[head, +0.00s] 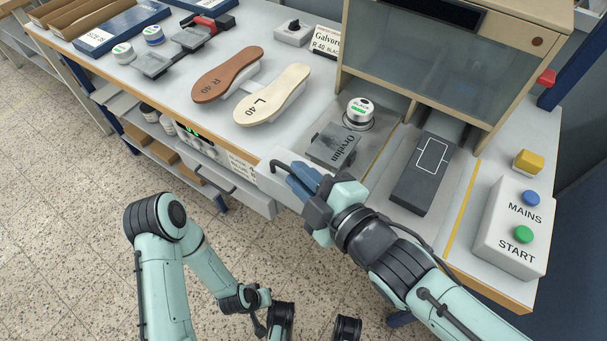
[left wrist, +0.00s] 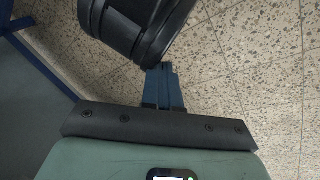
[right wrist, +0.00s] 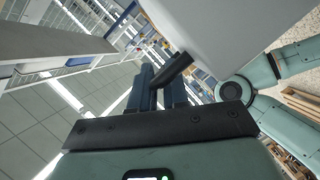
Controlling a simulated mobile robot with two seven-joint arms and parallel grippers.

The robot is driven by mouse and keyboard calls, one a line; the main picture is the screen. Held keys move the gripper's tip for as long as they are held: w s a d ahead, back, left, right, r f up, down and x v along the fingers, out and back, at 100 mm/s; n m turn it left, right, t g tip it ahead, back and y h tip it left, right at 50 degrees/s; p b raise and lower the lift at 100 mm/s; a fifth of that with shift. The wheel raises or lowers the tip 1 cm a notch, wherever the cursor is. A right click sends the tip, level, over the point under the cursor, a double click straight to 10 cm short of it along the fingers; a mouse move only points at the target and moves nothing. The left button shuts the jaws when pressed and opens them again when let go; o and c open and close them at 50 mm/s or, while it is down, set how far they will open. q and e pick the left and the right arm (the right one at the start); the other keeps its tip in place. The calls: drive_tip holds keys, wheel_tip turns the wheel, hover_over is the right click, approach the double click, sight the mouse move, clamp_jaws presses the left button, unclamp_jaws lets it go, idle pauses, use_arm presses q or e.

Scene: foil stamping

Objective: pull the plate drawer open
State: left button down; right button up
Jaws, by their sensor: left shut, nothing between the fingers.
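The plate drawer (head: 276,176) is a pale grey box front at the table's front edge, below the dark plate marked Orvelun (head: 333,146). My right gripper (head: 300,182) is at its front, with blue fingers on the dark bar handle (head: 274,164). In the right wrist view the handle (right wrist: 178,66) runs between the close-set fingers (right wrist: 160,92), and the drawer's grey face (right wrist: 235,30) fills the upper right. The fingers hide part of the handle. My left gripper (left wrist: 164,88) is shut and empty above the speckled floor; its fingers are outside the head view.
A lower grey drawer (head: 222,172) with a dark handle is to the left. The press cabinet (head: 440,60) stands behind, with a dark block (head: 424,172) in front. The MAINS and START box (head: 511,228) is at right. Shoe soles (head: 272,95) lie on the table. The floor in front is clear.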

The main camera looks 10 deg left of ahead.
use_arm(q)
drive_tip(key=shift+s, duration=0.1)
use_arm(e)
drive_tip(key=shift+o, duration=0.3)
drive_tip(key=shift+d, duration=0.1)
